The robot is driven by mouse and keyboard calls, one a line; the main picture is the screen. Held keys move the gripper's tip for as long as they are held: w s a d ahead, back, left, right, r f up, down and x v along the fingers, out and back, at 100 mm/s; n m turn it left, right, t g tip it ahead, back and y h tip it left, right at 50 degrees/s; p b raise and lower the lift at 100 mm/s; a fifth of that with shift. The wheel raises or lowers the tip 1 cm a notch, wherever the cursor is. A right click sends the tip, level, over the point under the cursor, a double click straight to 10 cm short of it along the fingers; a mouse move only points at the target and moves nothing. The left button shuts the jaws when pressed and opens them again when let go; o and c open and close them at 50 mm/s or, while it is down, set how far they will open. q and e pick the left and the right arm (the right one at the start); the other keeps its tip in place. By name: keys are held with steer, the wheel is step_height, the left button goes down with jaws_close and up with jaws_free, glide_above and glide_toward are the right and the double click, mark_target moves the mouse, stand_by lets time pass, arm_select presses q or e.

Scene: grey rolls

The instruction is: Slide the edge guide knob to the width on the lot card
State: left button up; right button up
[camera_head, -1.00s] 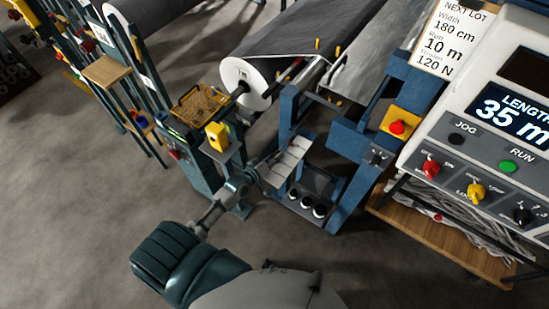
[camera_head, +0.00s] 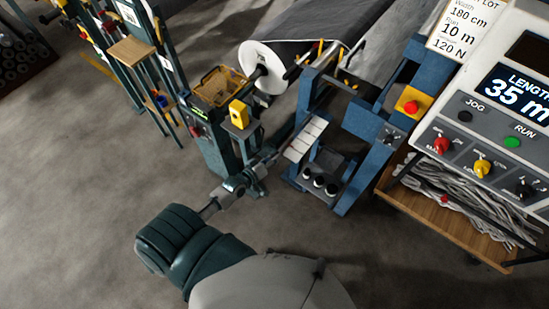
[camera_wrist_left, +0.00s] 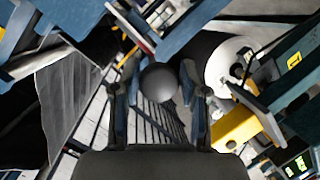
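The lot card (camera_head: 458,28) at the top right of the head view reads width 180 cm, run 10 m and 120 N. My left arm reaches from the bottom of the head view to the blue machine frame, with its gripper (camera_head: 279,146) at the frame's left side. In the left wrist view, the left gripper (camera_wrist_left: 159,108) has its two fingers apart. A round grey knob (camera_wrist_left: 158,82) shows between them, with gaps visible on both sides. I cannot make out the knob in the head view. My right gripper is not in view.
A control console (camera_head: 500,110) reading length 35 m stands at the right, above a wooden shelf (camera_head: 440,212). A red stop button (camera_head: 410,106) sits on the blue frame. A yellow box (camera_head: 239,113) and a white roll disc (camera_head: 262,68) are near the gripper.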

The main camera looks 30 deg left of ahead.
arm_select(q)
steer(key=shift+o, duration=0.7)
steer(key=shift+s, duration=0.1)
steer(key=shift+a, duration=0.2)
steer(key=v, duration=1.2)
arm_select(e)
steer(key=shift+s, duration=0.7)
arm_select(q)
steer(key=shift+s, duration=0.1)
